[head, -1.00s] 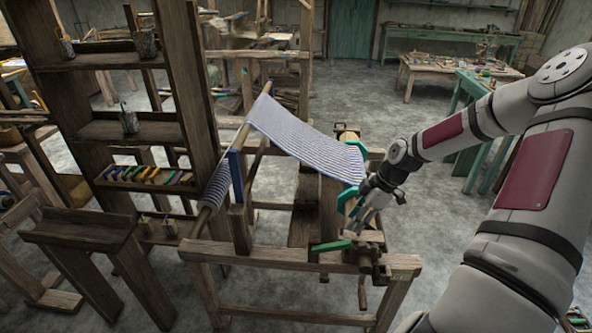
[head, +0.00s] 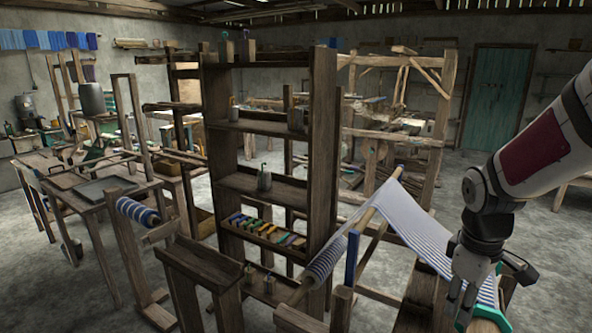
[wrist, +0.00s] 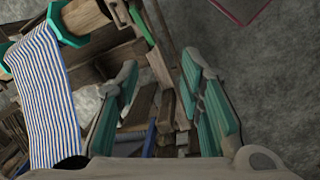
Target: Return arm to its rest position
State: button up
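My gripper (head: 462,305) hangs pointing down at the lower right of the head view, in front of the striped cloth on the loom. In the wrist view its two green-padded fingers (wrist: 160,88) stand apart with nothing between them. The blue-and-white striped cloth (head: 415,230) slopes down to the right from a wooden roller. It also shows at the left of the wrist view (wrist: 45,95), beside the fingers and apart from them. The lower end of the cloth is partly hidden behind my gripper in the head view.
A wooden shelf (head: 262,125) with small pots and coloured pieces stands left of the loom. The loom's wooden beams lie below my gripper in the wrist view. A green door (head: 497,95) is at the back. Grey floor (head: 545,255) is open at the right.

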jog(key=s+a+r+m+t+y, duration=0.1)
jog(key=s+a+r+m+t, duration=0.3)
jog(key=s+a+r, duration=0.9)
jog(key=shift+s+a+r+m+t, duration=0.35)
jog(key=shift+a+m, duration=0.3)
jog(key=shift+m, duration=0.65)
